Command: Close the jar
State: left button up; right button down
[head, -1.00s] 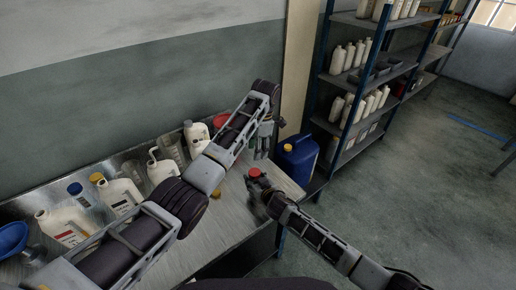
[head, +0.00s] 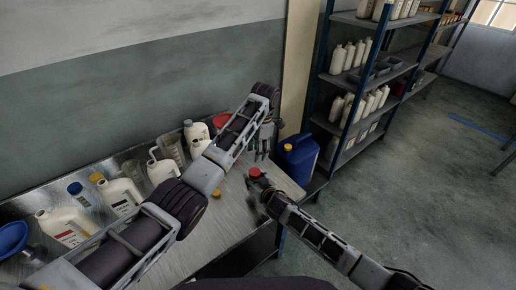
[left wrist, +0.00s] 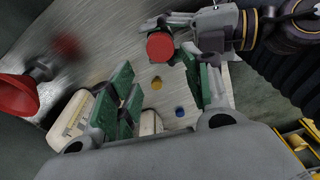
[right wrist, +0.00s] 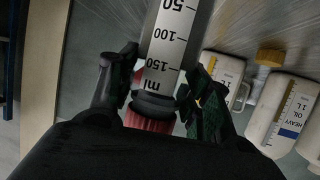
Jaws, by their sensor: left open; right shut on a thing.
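The jar (right wrist: 165,55), a clear cylinder with a white ml scale, is held in my right gripper (right wrist: 165,85). The red lid (right wrist: 150,121) shows at the jar's dark-ringed end, toward my wrist; whether it is seated or loose cannot be told. In the head view the red lid (head: 255,171) is on top, at my right gripper (head: 262,185). My left gripper (head: 263,152) is open and empty, above and near the lid. In the left wrist view the red lid (left wrist: 160,45) lies beyond the open green-padded fingers of my left gripper (left wrist: 160,78).
Several white oil jugs (head: 120,198) and a blue funnel (head: 12,237) stand on the metal bench (head: 188,232). A blue canister (head: 300,157) stands right of the bench. A red funnel (left wrist: 15,97) is near my left gripper.

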aim_at(255, 171)
pick_arm(q)
jog(key=shift+s+a+f, duration=0.1)
jog(key=shift+a+f, duration=0.1)
jog(key=shift+f, duration=1.6)
jog(key=shift+s+a+f, duration=0.1)
jog(key=shift+a+f, duration=0.1)
jog(key=shift+f, duration=1.6)
jog(key=shift+s+a+f, duration=0.1)
jog(key=shift+a+f, duration=0.1)
jog(key=shift+f, duration=1.6)
jog(key=shift+c, duration=0.2)
jog(key=c, duration=0.7)
jog(key=o, duration=1.1)
jog(key=shift+r, duration=2.3)
